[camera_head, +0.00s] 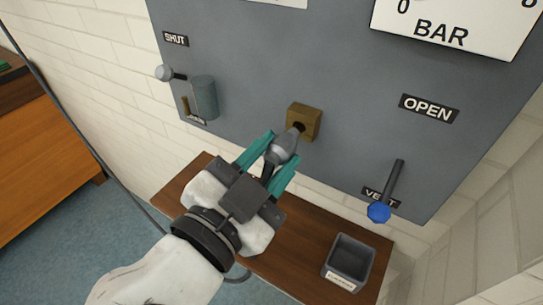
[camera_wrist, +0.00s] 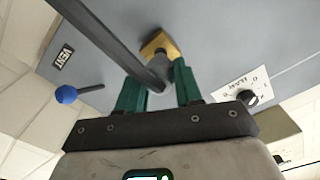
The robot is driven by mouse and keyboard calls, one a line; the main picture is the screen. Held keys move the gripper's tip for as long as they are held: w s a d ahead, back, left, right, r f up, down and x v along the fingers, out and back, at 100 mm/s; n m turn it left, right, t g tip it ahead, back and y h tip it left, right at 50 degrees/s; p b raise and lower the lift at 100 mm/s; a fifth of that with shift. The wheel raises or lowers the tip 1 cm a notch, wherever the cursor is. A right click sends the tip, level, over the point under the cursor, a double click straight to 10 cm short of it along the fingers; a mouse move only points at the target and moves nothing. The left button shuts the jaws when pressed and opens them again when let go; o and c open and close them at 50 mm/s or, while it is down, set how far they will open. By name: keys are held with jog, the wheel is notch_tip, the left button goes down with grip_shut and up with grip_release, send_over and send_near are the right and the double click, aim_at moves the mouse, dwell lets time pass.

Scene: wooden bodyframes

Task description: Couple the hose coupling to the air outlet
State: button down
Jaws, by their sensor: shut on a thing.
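My gripper (camera_head: 268,162) has teal fingers shut on the grey hose coupling (camera_head: 282,149). The coupling's nose points up at the brass air outlet (camera_head: 304,121), a square block with a dark round hole on the grey panel. In the head view the nose overlaps the outlet's lower left face, at or very near the hole; I cannot tell whether it is inside. The wrist view shows the coupling (camera_wrist: 158,70) between the fingers (camera_wrist: 160,93), with the yellowish outlet (camera_wrist: 160,45) just beyond it. A dark bar or hose crosses in front there.
The panel (camera_head: 250,60) carries a grey-knobbed lever and a cylinder (camera_head: 204,98) at left, and a blue-knobbed vent lever (camera_head: 379,212) at lower right. A wooden shelf (camera_head: 300,245) below bears an open grey bin (camera_head: 350,262). A gauge plate (camera_head: 450,25) is at upper right.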

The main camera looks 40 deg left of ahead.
jog(key=shift+b+x, duration=0.65)
jog(key=shift+x, duration=0.85)
jog(key=c, duration=0.7)
grip_release()
jog(key=shift+o, duration=0.2)
jog(key=shift+s, duration=0.1)
jog(key=b+v, duration=0.1)
jog(key=v, duration=0.9)
jog(key=shift+s+b, duration=0.3)
jog(key=shift+d, duration=0.1)
